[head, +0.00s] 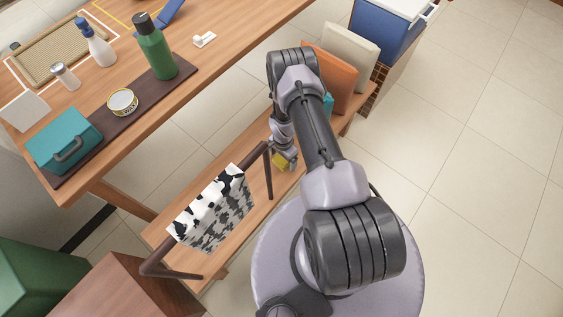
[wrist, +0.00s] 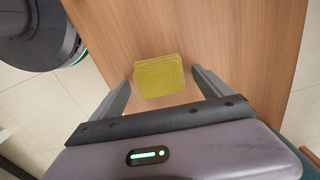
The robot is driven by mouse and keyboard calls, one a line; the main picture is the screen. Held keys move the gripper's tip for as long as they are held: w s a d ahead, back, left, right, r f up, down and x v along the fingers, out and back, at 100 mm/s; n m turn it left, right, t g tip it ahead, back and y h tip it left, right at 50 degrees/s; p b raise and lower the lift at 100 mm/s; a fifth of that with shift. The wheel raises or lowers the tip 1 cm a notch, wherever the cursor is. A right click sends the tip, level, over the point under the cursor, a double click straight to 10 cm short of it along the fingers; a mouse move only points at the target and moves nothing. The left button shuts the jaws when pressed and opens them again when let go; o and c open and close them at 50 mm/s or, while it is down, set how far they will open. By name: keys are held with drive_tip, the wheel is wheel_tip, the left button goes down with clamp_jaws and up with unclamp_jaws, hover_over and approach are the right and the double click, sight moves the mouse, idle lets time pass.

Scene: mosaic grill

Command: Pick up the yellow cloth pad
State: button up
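The yellow cloth pad (wrist: 160,76) lies on the wooden bench (wrist: 225,35) in the wrist view. It looks like a rounded square with a ribbed surface. My gripper (wrist: 162,82) is open, with one finger on each side of the pad and a gap at each side. I cannot tell how far above the bench the fingertips are. In the head view the pad (head: 279,161) is a small yellow patch, partly hidden by my gripper (head: 286,163), which is over the bench.
A rail with a cow-print cloth (head: 212,210) stands on the bench's near part. Orange and cream cushions (head: 335,75) stand at its far end. A wooden table (head: 110,130) at the left holds a teal box (head: 62,140), tin (head: 122,102) and green bottle (head: 155,47). Tiled floor at right is clear.

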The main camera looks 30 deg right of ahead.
drive_tip(key=c, duration=1.4)
wheel_tip(320, 180, up, 10)
drive_tip(key=p, duration=0.4)
drive_tip(key=shift+r, duration=0.1)
